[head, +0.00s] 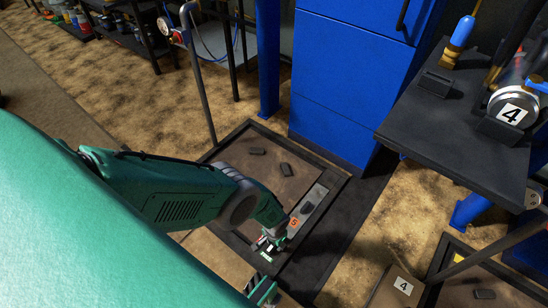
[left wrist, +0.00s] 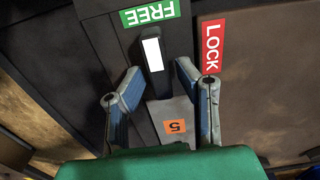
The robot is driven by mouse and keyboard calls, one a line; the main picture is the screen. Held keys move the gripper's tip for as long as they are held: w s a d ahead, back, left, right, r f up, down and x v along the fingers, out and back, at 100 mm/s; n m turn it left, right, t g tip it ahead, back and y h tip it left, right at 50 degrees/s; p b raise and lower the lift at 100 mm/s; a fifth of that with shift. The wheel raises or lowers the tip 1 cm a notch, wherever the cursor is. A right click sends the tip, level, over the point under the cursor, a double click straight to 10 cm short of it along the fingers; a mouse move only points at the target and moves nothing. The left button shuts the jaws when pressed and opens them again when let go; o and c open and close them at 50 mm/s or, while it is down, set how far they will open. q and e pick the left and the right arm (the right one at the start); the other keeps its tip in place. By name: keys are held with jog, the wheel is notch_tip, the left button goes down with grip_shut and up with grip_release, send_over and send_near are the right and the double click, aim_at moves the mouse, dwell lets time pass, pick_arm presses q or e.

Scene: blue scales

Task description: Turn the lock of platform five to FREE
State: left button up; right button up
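Platform five (head: 232,160) lies on the floor in the head view, with an orange 5 label (head: 294,222) that also shows in the left wrist view (left wrist: 175,126). The lock handle (left wrist: 152,56) is a black bar with a white mark. It points toward the green FREE label (left wrist: 150,14); the red LOCK label (left wrist: 211,45) is to its right. My left gripper (left wrist: 158,88) is open, with one finger on each side of the handle's near end; gaps show, and contact cannot be told. My right gripper cannot be made out.
A blue cabinet (head: 340,85) stands behind the platform, and a thin post with a gauge (head: 177,37) at its far left corner. Another platform (head: 480,290) lies at the lower right.

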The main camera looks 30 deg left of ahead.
pick_arm(q)
jog(key=shift+s, duration=0.1)
jog(key=shift+r, duration=0.1)
notch_tip(320, 180, up, 12)
dwell(0.9)
dwell(0.5)
jog(key=s+a+r, duration=0.2)
jog(key=s+r, duration=0.7)
jog(key=r, duration=0.3)
jog(key=s+a+r, duration=0.3)
jog(key=s+r, duration=0.5)
jog(key=r, duration=0.4)
notch_tip(320, 180, up, 17)
jog(key=p, duration=1.8)
jog(key=shift+t, duration=0.3)
